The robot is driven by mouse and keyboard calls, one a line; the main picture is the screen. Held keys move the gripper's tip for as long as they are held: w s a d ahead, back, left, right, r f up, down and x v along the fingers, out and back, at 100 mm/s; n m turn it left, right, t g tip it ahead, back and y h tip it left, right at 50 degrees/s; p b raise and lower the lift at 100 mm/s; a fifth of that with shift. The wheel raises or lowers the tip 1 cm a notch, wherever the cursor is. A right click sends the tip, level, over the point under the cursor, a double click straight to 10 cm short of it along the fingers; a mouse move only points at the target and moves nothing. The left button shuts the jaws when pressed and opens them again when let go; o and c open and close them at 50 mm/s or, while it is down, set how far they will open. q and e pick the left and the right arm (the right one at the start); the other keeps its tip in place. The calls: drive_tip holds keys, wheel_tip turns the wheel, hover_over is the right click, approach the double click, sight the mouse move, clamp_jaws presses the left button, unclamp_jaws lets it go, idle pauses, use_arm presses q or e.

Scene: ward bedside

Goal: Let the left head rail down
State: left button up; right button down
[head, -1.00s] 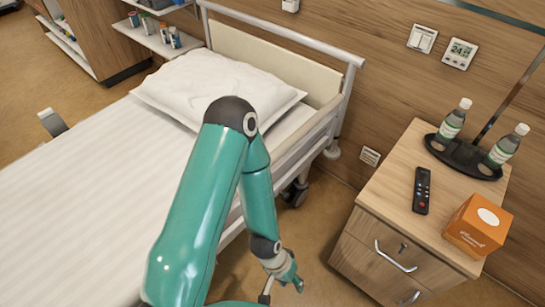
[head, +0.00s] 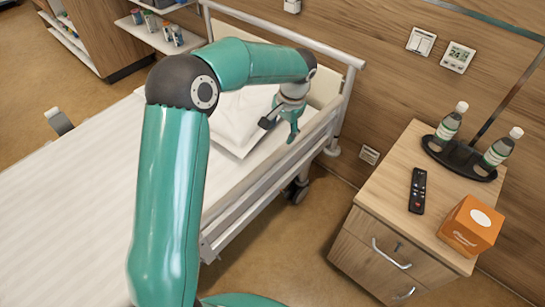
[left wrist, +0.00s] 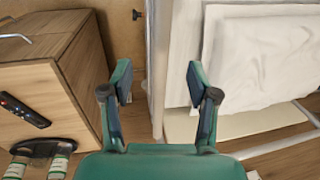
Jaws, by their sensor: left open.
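The pale head rail (head: 318,127) runs along the bed's side facing the bedside cabinet, near the headboard. My left gripper (head: 282,129) is open and points down over this rail, close to the pillow's corner. In the left wrist view the rail (left wrist: 156,50) shows as a narrow pale strip running between the two open fingers (left wrist: 158,76). I cannot tell how far below the fingertips it lies. Part of the rail and the pillow (head: 238,118) is hidden by my left arm. My right gripper is not in view.
A wooden bedside cabinet (head: 385,175) stands right of the bed, with a remote (head: 417,190), an orange tissue box (head: 470,226) and a dark holder with two bottles (head: 458,160). Floor shows free between cabinet and bed. The headboard (head: 335,87) is beyond the gripper.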

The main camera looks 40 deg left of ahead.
sight(273, 158)
use_arm(q)
drive_tip(key=a+f, duration=0.1)
drive_tip(key=f, duration=0.4)
drive_tip(key=a+f+p, duration=0.1)
drive_tip(key=f, duration=0.4)
drive_tip(key=a+f+p, duration=0.1)
drive_tip(key=f, duration=0.5)
drive_tip(key=shift+w+a, duration=0.15)
drive_tip(key=shift+a, duration=0.1)
clamp_jaws()
drive_tip(key=shift+d, duration=0.1)
